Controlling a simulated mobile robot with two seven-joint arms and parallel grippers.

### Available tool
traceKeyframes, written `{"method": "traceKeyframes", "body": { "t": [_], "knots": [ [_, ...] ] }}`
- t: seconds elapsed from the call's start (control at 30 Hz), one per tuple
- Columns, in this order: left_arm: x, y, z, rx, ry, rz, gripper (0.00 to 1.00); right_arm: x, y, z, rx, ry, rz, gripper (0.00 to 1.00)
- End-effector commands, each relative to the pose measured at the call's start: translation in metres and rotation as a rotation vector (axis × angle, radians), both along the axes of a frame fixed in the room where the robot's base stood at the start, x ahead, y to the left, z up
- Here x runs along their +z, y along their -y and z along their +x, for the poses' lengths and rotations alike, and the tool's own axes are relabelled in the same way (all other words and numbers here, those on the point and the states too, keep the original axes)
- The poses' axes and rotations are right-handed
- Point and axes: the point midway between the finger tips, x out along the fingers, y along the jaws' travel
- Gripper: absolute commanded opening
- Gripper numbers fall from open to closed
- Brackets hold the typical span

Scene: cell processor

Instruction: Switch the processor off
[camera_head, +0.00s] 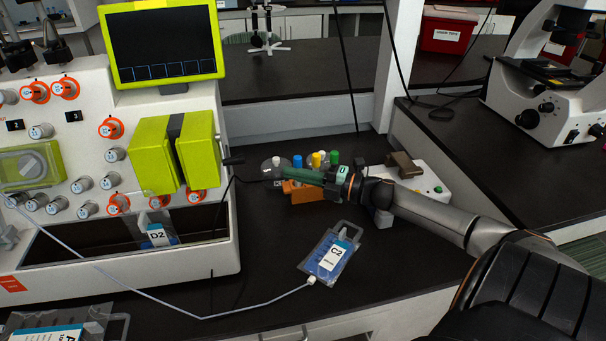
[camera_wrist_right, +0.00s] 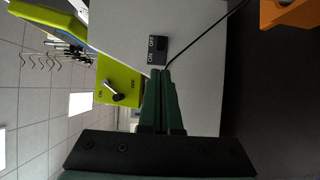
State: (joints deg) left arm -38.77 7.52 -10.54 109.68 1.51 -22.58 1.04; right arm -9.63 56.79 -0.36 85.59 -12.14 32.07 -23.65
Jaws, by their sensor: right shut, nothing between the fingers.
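The processor (camera_head: 190,262) is a large white machine at the left of the head view, with a lime-framed screen (camera_head: 164,46), knobs and lime blocks. In the right wrist view, a small black ON/OFF switch (camera_wrist_right: 158,50) sits on its white side panel. Which way the switch is set is too small to tell. My right gripper (camera_head: 285,173) reaches in from the right toward that side. Its green fingers are shut and empty; in the right wrist view the fingertips (camera_wrist_right: 166,74) appear close to the switch. I cannot tell whether they touch. My left gripper is not in view.
A dark cable runs by the fingertips. An orange rack (camera_head: 302,192) with coloured-cap bottles stands below and behind my right gripper. A C2 bag (camera_head: 331,259) with a tube lies on the black bench. A lime ON/OFF lever panel (camera_wrist_right: 118,86) shows in the wrist view.

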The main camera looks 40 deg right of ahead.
Motion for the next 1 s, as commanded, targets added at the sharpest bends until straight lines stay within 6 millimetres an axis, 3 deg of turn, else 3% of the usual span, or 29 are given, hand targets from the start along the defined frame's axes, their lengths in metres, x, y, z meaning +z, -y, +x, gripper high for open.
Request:
{"method": "traceKeyframes", "body": {
  "t": [0.27, 1.0],
  "knots": [
    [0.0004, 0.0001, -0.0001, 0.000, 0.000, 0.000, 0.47, 0.0003, 0.0106, -0.0136, 0.000, 0.000, -0.001, 0.00],
    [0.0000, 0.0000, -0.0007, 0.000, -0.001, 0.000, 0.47, 0.0001, 0.0109, -0.0139, 0.000, 0.000, 0.000, 0.00]
  ]
}}
